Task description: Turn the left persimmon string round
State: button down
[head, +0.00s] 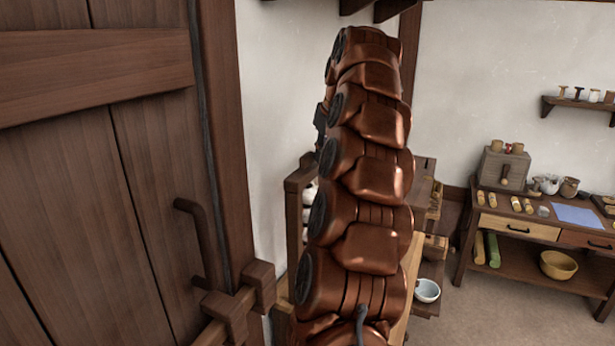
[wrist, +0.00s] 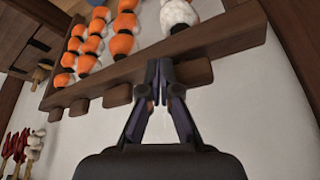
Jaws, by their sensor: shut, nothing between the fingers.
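In the wrist view, several strings of orange persimmons with dark pieces between them slant along a brown wooden rack. The leftmost persimmon string (wrist: 69,60) is at the rack's far left, with another persimmon string (wrist: 90,62) and a third (wrist: 121,44) to its right. My gripper (wrist: 158,92) is shut and empty, pointing at the rack's wooden rail (wrist: 200,42). It is well to the right of the leftmost string. I cannot tell whether the fingertips touch the rail. The head view shows no persimmons or gripper; my raised arm blocks the middle.
A white string (wrist: 179,14) hangs right of the persimmons. Red peppers (wrist: 14,145) and white bulbs (wrist: 33,150) are at lower left. In the head view, a wooden door (head: 95,170) is at left, and a table (head: 520,262) with a blue sheet (head: 578,215) is at right.

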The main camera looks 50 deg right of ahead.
jog(key=shift+s+d+r+p, duration=0.1)
jog(key=shift+r+p, duration=0.9)
jog(key=shift+r, duration=0.35)
jog(key=shift+s+d+r+p, duration=0.1)
jog(key=shift+r+p, duration=0.85)
jog(key=shift+r, duration=0.35)
jog(key=shift+a, duration=0.1)
